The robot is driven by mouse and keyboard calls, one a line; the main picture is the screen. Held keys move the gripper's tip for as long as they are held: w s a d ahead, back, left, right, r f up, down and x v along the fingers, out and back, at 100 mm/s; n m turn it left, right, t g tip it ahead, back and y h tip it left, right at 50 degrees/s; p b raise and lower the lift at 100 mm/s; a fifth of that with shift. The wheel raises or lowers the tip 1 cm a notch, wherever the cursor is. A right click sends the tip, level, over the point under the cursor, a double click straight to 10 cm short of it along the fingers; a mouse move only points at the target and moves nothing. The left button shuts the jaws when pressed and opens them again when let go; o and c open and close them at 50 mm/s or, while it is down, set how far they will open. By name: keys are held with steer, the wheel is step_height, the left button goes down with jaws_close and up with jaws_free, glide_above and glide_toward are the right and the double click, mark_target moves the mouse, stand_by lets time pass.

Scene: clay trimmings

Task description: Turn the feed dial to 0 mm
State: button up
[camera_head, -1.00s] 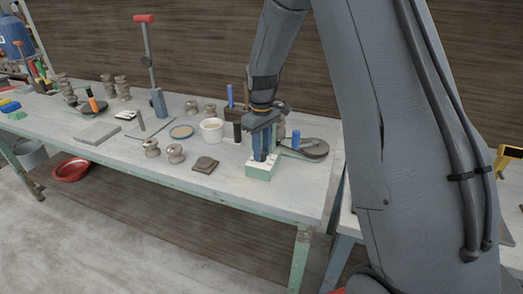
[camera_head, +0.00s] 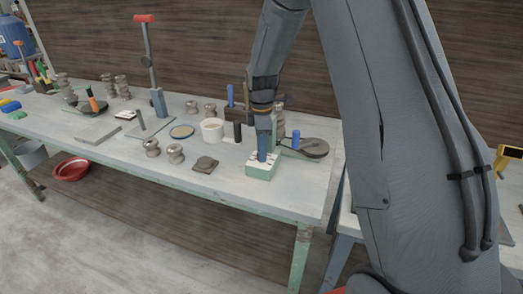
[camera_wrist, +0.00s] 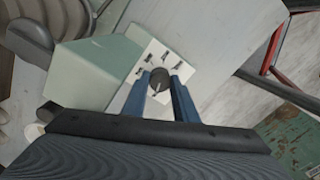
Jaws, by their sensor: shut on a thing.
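The feed dial (camera_wrist: 158,78) is a small dark round knob on the white face of a pale green box. The green box (camera_head: 261,173) stands near the front edge of the bench at its right end; it also shows in the wrist view (camera_wrist: 92,72). My gripper (camera_head: 263,158) reaches down onto the box from above. In the wrist view its two blue fingers (camera_wrist: 160,85) are closed on either side of the dial. A short light mark shows on the dial. Dark marks surround it on the white face, too small to read. The head view hides the dial behind the fingers.
A white cup (camera_head: 212,131) and a dark square tile with a round lump (camera_head: 205,165) lie left of the box. A dark round disc (camera_head: 314,148) with a blue post (camera_head: 296,139) is behind it on the right. Bare bench lies in front.

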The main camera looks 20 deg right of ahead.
steer(key=shift+w+r+n, duration=0.1)
steer(key=shift+n, duration=0.5)
steer(key=o, duration=1.1)
steer(key=shift+c, duration=0.2)
steer(key=shift+r, duration=0.1)
step_height(320, 180, up, 8)
steer(key=shift+f+b, duration=0.2)
steer(key=shift+b, duration=0.9)
